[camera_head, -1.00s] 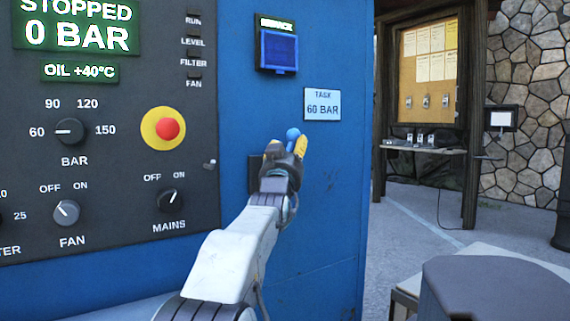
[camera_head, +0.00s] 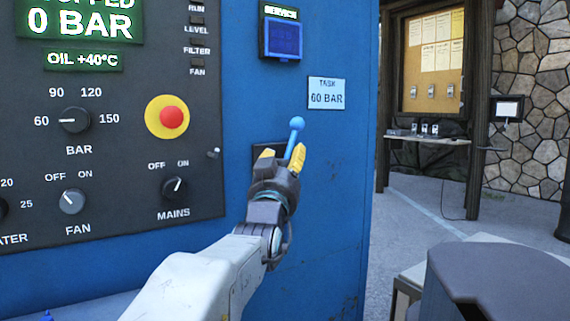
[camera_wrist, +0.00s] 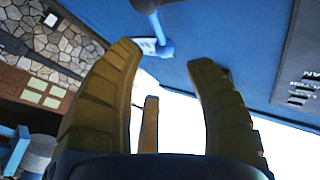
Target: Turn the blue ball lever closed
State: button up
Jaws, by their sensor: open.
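The blue ball lever (camera_head: 296,125) stands out from the blue cabinet side, its ball up and its stem slanting down to the left. In the head view my gripper (camera_head: 281,157) is open just below the ball, its yellow fingers on either side of the lower stem; contact cannot be told. In the wrist view the lever (camera_wrist: 160,30) shows at the top, beyond the open fingertips of my gripper (camera_wrist: 165,55) and between them. The lever's base is mostly hidden behind my gripper in the head view.
The dark control panel (camera_head: 120,190) with knobs and a red stop button (camera_head: 172,117) is on the left. A "60 BAR" label (camera_head: 326,93) and a small screen (camera_head: 281,40) are above the lever. A grey-topped table (camera_head: 500,285) is at the lower right.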

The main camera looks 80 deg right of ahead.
jog(key=shift+a+f, duration=0.15)
jog(key=shift+a, duration=0.25)
